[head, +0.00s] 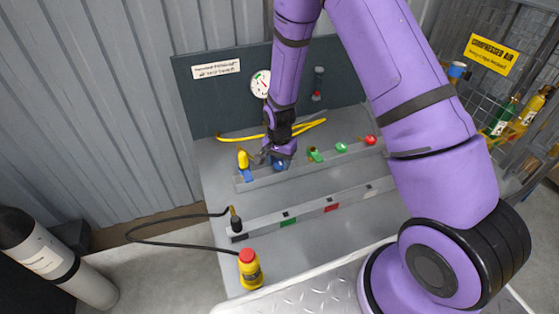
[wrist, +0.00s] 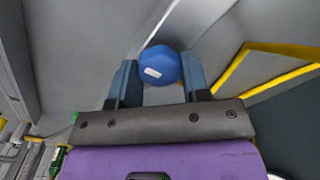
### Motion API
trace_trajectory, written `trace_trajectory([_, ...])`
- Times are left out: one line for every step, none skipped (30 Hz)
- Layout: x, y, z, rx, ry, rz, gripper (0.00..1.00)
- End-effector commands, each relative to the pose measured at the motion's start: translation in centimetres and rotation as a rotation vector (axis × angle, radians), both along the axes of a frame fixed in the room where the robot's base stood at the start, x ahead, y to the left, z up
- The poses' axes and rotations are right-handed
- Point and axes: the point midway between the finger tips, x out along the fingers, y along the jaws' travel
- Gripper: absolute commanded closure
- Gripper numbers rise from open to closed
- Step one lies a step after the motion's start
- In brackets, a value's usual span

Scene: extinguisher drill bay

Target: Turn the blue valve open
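The blue valve (wrist: 161,65) shows in the wrist view as a round blue knob with a pale mark on its face. It sits between the two blue fingers of my gripper (wrist: 160,75), near their tips, and fills the gap with no clear space on either side. In the head view my gripper (head: 277,155) reaches down to the blue valve (head: 279,166) on the grey rail and partly covers it. The valve's lower part and stem are hidden.
A yellow-handled fitting (head: 243,159) stands close left of my gripper. Green (head: 316,156) and red (head: 370,140) knobs sit to the right along the rail. A gauge (head: 261,83) is on the back panel.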

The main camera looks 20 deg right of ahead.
Motion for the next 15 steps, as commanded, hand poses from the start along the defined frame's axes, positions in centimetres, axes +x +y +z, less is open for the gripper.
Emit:
trace_trajectory([0.01,0.01,0.02,0.000,0.000,0.001,0.81])
trace_trajectory([0.01,0.01,0.02,0.000,0.000,0.002,0.81])
trace_trajectory([0.01,0.01,0.02,0.000,0.000,0.004,0.81])
trace_trajectory([0.01,0.01,0.02,0.000,0.000,0.007,0.81])
trace_trajectory([0.01,0.00,0.02,0.000,0.000,0.012,0.81])
trace_trajectory([0.01,0.00,0.02,0.000,0.000,0.020,0.81])
trace_trajectory([0.01,0.00,0.03,0.000,0.000,0.028,0.81])
trace_trajectory([0.01,0.00,0.03,0.000,0.000,0.036,0.81])
trace_trajectory([0.01,0.00,0.03,0.000,0.000,0.050,0.81])
trace_trajectory([0.01,0.00,0.03,0.000,0.000,0.064,0.81])
trace_trajectory([0.01,0.00,0.03,0.000,0.000,0.078,0.81])
trace_trajectory([0.01,0.00,0.03,0.000,0.000,0.100,0.81])
trace_trajectory([0.02,-0.01,0.03,0.000,0.000,0.118,0.81])
trace_trajectory([0.02,-0.01,0.04,0.000,0.000,0.139,0.81])
trace_trajectory([0.02,-0.01,0.04,0.000,0.000,0.168,0.81])
